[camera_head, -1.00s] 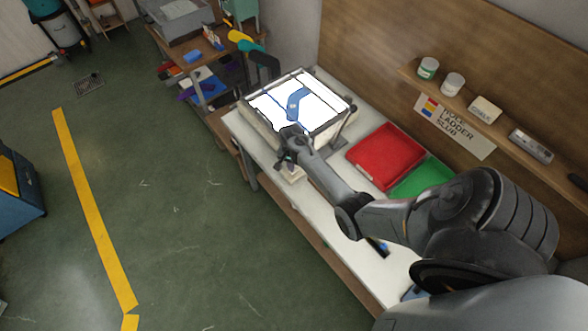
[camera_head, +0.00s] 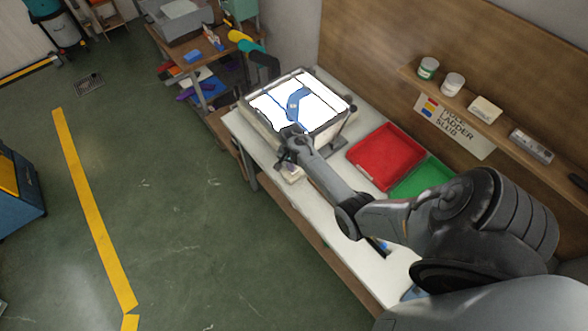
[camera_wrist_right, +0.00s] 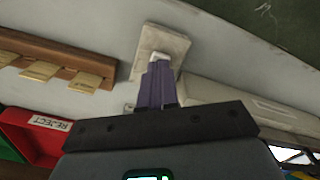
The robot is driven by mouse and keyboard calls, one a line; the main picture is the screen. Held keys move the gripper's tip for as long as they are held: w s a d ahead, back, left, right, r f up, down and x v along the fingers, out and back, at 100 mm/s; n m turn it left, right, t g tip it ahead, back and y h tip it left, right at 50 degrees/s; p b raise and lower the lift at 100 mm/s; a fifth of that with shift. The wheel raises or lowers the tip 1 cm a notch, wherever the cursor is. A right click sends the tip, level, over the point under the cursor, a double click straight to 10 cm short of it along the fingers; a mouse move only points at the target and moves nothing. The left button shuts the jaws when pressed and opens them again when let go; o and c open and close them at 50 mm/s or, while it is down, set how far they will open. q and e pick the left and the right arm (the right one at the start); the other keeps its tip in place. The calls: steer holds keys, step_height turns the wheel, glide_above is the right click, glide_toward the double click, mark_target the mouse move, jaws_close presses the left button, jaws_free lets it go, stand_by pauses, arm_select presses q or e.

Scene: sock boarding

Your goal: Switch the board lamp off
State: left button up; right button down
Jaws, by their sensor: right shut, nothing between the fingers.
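The board lamp (camera_head: 325,96) is a framed box with a brightly lit white top on the far end of the bench. A blue sock-like piece (camera_head: 297,104) lies across it. A pale switch box (camera_head: 292,176) sits at the bench's front edge, before the lamp. In the right wrist view, the switch box (camera_wrist_right: 165,37) has a small white rocker. My right gripper (camera_head: 286,163) is shut and empty, over the switch box. In the wrist view its fingertips (camera_wrist_right: 160,66) are at the rocker; whether they touch it I cannot tell. My left gripper is not in view.
A red tray (camera_head: 385,153) and a green tray (camera_head: 416,180) stand on the bench to the right. The wrist view shows a wooden strip with brass tags (camera_wrist_right: 84,82). A shelf with jars (camera_head: 453,84) runs along the wall. The floor at left is open.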

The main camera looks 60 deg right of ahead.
steer(key=shift+f, duration=0.15)
steer(key=shift+f+b, duration=0.65)
steer(key=shift+f, duration=0.15)
stand_by(0.5)
steer(key=shift+r, duration=0.1)
steer(key=shift+r+p, duration=0.7)
steer(key=shift+p, duration=0.2)
step_height(320, 180, up, 6)
steer(key=p, duration=0.6)
steer(key=shift+f, duration=0.25)
